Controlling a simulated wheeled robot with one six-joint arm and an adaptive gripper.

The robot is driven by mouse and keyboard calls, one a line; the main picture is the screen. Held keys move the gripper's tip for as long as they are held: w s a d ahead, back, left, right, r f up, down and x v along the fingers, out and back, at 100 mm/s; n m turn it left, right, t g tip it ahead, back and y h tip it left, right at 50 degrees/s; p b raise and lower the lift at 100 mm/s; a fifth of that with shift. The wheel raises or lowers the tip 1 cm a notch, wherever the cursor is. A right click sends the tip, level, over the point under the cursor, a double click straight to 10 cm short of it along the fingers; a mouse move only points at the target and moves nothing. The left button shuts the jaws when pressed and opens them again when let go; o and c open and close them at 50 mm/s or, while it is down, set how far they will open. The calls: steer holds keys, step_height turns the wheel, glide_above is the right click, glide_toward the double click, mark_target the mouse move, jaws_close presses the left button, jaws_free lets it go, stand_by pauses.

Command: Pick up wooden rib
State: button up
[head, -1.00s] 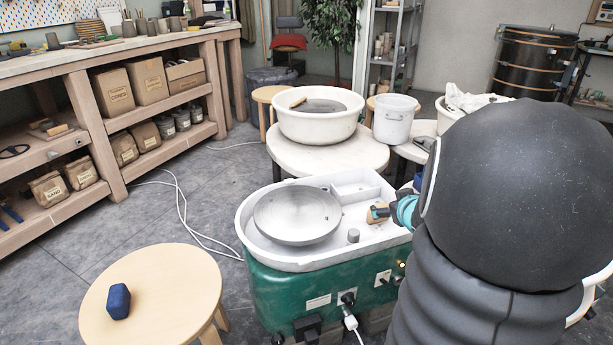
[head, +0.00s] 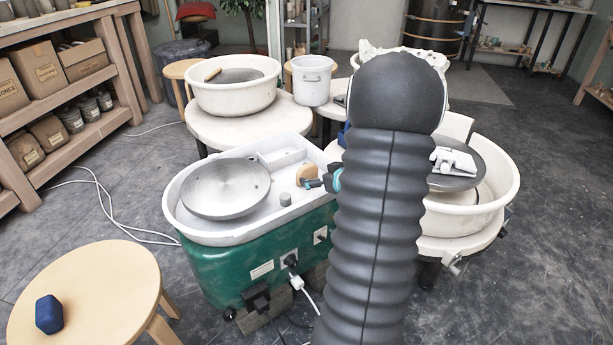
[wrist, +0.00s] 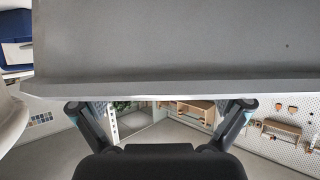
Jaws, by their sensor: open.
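The wooden rib, as far as I can tell, is the small tan piece (head: 306,173) standing in the white splash pan (head: 300,207) of the green pottery wheel, right of the wheel head. My gripper (head: 317,184) is low at the pan's right side, close beside the rib. Whether they touch I cannot tell. In the wrist view my gripper (wrist: 160,108) has its two fingers wide apart with nothing seen between them. A grey surface fills the top of that view, and the rib does not show there.
The metal wheel head (head: 226,187) and a small grey cylinder (head: 285,199) are near the rib. A second wheel with a pan (head: 495,205) stands right of my arm. A white basin (head: 235,95) sits behind. A stool (head: 90,300) with a blue block (head: 49,314) is front left.

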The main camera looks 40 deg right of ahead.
mark_target(309, 173)
steer(key=shift+x, duration=2.85)
steer(key=shift+d+r, duration=0.1)
steer(key=shift+r, duration=0.05)
steer(key=shift+c, duration=0.3)
steer(key=c, duration=1)
